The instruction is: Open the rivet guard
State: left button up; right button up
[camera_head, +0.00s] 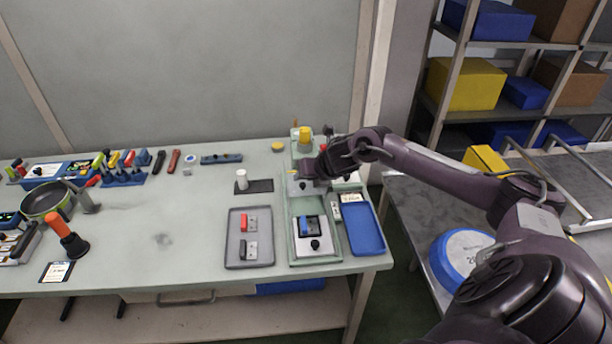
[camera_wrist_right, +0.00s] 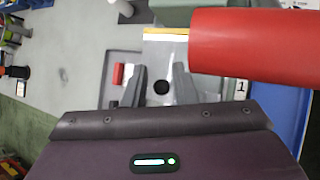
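My right gripper (camera_head: 306,180) is over the green station at the back right of the table, its fingertips largely hidden by my wrist in the head view. In the right wrist view my gripper (camera_wrist_right: 160,70) has its two grey fingers apart, with nothing between them. Below the fingers is a light grey plate (camera_wrist_right: 160,60) with a dark round spot and a yellow strip along its top edge. A large red cylinder (camera_wrist_right: 250,45) is close to the camera at the right. I cannot tell which part is the rivet guard. My left gripper is not in view.
A grey tray (camera_head: 236,262) with red-and-grey parts, a green fixture (camera_head: 292,258) and a blue tray (camera_head: 382,249) lie in front of the station. A white cylinder on a dark base (camera_head: 260,187) stands left of it. The table's middle is mostly clear.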

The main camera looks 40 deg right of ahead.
jog(key=shift+s, duration=0.1)
jog(key=b+v, duration=0.2)
jog(key=v, duration=0.5)
jog(key=shift+s+r, duration=0.15)
jog(key=shift+r, duration=0.1)
